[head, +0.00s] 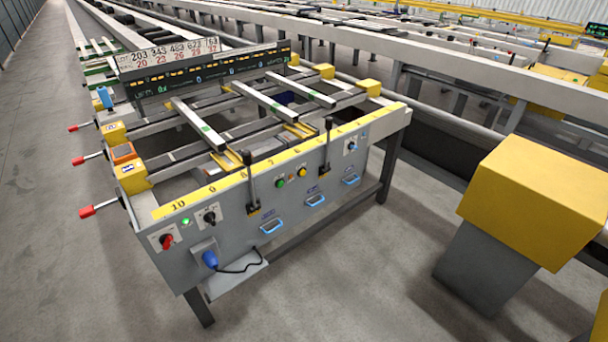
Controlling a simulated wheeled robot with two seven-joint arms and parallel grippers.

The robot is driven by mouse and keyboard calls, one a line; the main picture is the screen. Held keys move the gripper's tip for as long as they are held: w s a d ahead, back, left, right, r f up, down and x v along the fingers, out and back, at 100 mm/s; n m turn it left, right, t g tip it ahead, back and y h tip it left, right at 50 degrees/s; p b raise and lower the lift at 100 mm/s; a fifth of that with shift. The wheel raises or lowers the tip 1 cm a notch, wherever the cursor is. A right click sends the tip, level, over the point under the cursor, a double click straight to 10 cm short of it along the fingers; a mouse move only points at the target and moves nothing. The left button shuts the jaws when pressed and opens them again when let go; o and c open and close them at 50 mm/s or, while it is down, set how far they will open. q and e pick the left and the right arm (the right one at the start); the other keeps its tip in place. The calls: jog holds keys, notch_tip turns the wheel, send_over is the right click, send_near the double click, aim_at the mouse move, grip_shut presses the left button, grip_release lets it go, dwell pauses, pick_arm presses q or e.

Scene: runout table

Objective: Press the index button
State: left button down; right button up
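The grey front panel (240,225) of the runout table carries the controls. A green round button (281,183) sits between two black levers, with a yellow round button (302,171) just to its right. A small lit green lamp or button (186,221) is near the panel's left end. I cannot read any label that says which of these is the index button. Neither of my grippers is in view, and nothing touches the panel.
A black lever (252,182) and a second black lever (326,145) stand up from the panel. A red knob (167,241), black switch (209,217) and blue plug (209,259) are at left. A yellow-topped box (535,200) stands at right. The floor (350,280) in front is clear.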

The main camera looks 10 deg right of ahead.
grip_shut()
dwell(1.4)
